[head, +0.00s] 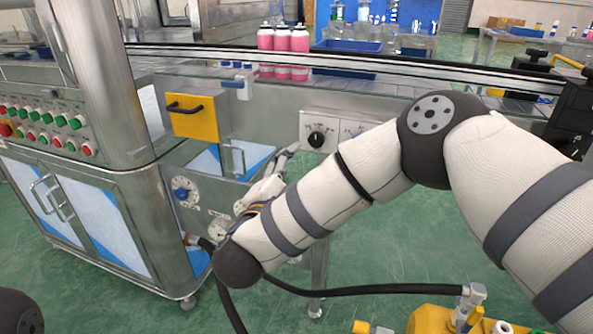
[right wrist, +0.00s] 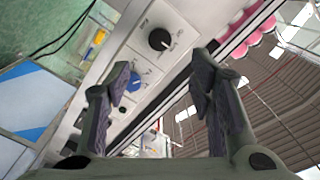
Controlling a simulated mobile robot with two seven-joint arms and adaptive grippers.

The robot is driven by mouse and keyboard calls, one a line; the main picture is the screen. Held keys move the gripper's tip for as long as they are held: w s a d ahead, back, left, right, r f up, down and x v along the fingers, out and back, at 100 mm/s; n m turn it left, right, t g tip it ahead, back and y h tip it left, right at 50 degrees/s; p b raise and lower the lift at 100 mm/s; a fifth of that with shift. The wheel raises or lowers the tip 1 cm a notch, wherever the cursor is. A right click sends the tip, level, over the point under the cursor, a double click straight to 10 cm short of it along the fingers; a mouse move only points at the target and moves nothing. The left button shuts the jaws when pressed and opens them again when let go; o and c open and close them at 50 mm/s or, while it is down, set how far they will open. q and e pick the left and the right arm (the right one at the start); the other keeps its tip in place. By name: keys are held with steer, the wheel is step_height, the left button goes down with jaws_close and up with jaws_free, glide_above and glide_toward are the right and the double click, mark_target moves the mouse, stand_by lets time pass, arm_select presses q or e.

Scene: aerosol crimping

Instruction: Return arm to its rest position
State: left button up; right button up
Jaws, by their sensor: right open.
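My right arm reaches in from the right in the head view and bends down to a dark wrist joint. My right gripper (head: 287,157) points up from there toward the machine front, partly hidden by my own arm. In the right wrist view its two dark fingers (right wrist: 163,78) are spread apart with nothing between them. A black knob (head: 316,140) on a pale control panel (head: 340,122) is just right of the gripper. The wrist view shows this black knob (right wrist: 159,39) beyond the fingertips and a blue knob (right wrist: 133,83) near the left finger. My left gripper is out of view.
Pink cans (head: 283,42) stand on the conveyor behind a metal rail (head: 420,66). A black hose (head: 370,291) crosses below my arm. Green floor (head: 400,240) is open.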

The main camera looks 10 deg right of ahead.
steer(key=shift+s+a, duration=0.35)
steer(key=shift+s, duration=0.15)
steer(key=shift+f, duration=0.1)
steer(key=s+f+n+g+y+p, duration=0.4)
steer(key=s+f+n+g+y, duration=0.55)
steer(key=s+f, duration=1.3)
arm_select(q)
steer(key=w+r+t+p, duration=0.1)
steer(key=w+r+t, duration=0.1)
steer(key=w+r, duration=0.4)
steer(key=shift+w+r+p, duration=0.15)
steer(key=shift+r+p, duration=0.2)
arm_select(e)
steer(key=s+d+n+g, duration=0.2)
steer(key=s+d, duration=0.1)
steer(key=s, duration=0.6)
steer(key=s+d+n+g, duration=0.2)
steer(key=s+d+g, duration=0.1)
steer(key=s, duration=0.6)
steer(key=s+d+n+g, duration=0.3)
steer(key=s, duration=0.7)
steer(key=shift+d+f, duration=0.35)
steer(key=shift+f, duration=0.1)
steer(key=shift+s+y, duration=0.1)
steer(key=shift+y, duration=0.15)
